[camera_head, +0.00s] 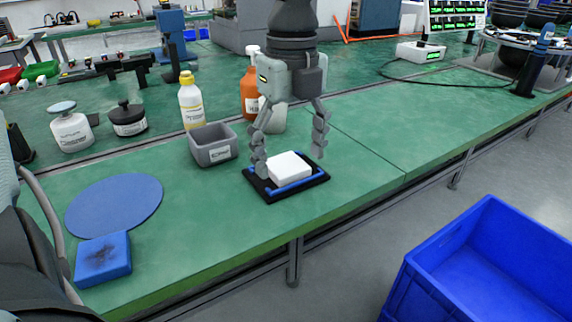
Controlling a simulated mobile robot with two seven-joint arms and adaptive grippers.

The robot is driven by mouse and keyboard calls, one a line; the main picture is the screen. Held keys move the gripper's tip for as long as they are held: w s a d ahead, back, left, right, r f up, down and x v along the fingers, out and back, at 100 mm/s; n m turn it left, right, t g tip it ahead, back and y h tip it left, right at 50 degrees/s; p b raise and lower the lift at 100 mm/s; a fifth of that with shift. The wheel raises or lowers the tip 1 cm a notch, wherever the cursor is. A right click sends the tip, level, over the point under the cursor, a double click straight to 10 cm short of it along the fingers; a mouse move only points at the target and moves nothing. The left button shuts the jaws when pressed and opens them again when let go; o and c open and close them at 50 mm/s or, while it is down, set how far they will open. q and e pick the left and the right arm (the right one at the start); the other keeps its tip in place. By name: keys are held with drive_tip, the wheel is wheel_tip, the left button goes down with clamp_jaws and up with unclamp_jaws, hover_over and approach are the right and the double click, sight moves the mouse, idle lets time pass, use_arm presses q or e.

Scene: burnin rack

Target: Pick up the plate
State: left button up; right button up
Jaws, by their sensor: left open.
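A black plate (275,193) with blue bars along its edges lies flat on the green bench near its front edge. A thick white block (290,167) sits on top of it. My left gripper (290,162) comes down from above with its fingers spread wide. One finger is at the left side of the white block and the other is at its far right side. I cannot tell whether either finger touches the block or the plate. My right gripper is not in view.
A blue round mat (115,205) and a blue block (103,259) lie at left. A blue crate (485,262) stands below right. Bench right of the plate is clear.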

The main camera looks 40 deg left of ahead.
use_arm(q)
drive_tip(key=shift+f, duration=0.65)
drive_tip(key=c, duration=1.3)
drive_tip(key=shift+c, duration=0.2)
drive_tip(key=shift+r, duration=0.15)
